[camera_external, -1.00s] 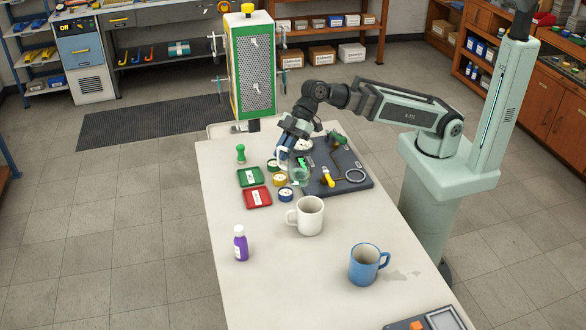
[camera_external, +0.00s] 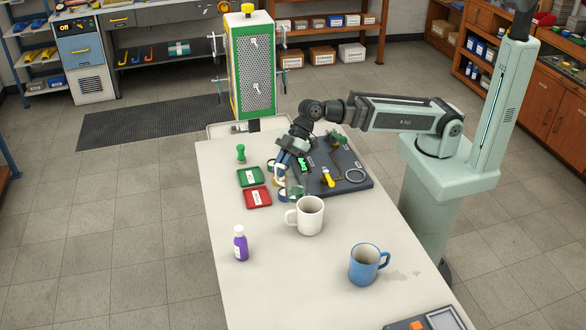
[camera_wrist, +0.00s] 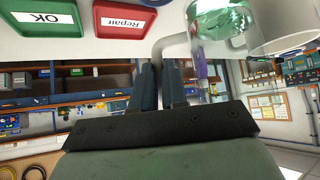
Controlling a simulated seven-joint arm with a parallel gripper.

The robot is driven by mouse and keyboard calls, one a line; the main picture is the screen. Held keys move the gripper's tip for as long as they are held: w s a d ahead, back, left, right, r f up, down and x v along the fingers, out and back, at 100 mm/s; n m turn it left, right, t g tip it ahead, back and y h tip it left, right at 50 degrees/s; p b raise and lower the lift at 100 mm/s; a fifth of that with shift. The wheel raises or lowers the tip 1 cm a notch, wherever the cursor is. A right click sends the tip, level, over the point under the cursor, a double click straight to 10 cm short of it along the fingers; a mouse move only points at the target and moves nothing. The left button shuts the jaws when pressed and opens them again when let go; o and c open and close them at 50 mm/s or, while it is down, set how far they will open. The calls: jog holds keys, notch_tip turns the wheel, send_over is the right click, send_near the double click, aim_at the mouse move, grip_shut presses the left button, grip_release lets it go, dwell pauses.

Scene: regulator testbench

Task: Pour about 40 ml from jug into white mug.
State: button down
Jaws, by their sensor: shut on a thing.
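The jug (camera_external: 297,189) is small and clear with green liquid in it. My gripper (camera_external: 281,176) is shut on its handle and holds it just behind the white mug (camera_external: 311,217). In the wrist view, the jug (camera_wrist: 225,22) is beside my gripper's fingers (camera_wrist: 160,85), with green liquid in its body; its exact tilt is hard to tell. The white mug stands upright on the table, its handle to the left. It shows partly at the right of the wrist view (camera_wrist: 290,28). Its contents cannot be made out.
A blue mug (camera_external: 364,265) and a purple bottle (camera_external: 240,244) stand on the near table. Green (camera_external: 249,177) and red (camera_external: 257,197) trays lie left of my gripper. A dark tool mat (camera_external: 352,184) lies to the right. The table between bottle and blue mug is clear.

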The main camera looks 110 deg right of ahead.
jog(key=shift+a, duration=0.15)
dwell(0.3)
jog(key=shift+s+a+r+n+h, duration=0.1)
jog(key=shift+s+a+n+h, duration=0.05)
jog(key=shift+a+n+h, duration=0.55)
jog(key=shift+h, duration=0.9)
jog(key=r, duration=0.2)
jog(key=a+r, duration=0.1)
jog(key=r, duration=0.1)
jog(key=shift+a+r, duration=0.2)
jog(key=shift+r, duration=0.05)
jog(key=a+r+n+h, duration=0.1)
jog(key=a+h, duration=0.1)
jog(key=a+r+n+t+h, duration=0.1)
jog(key=a+r+h, duration=0.1)
jog(key=s+a+r+n+t+h, duration=0.1)
jog(key=a+r+h, duration=0.1)
jog(key=shift+s+a+n+h, duration=0.1)
jog(key=shift+a+n+h, duration=0.05)
jog(key=shift+n+h, duration=0.2)
jog(key=shift+s+a+f+n+t+h, duration=0.15)
jog(key=shift+a+n+t+h, duration=0.2)
jog(key=shift+h, duration=0.3)
jog(key=shift+a+f+t+h, duration=0.25)
jog(key=shift+a+h, duration=0.15)
jog(key=shift+a, duration=0.15)
jog(key=shift+d+n+p, duration=0.3)
jog(key=shift+d+p, duration=0.05)
jog(key=shift+d, duration=0.1)
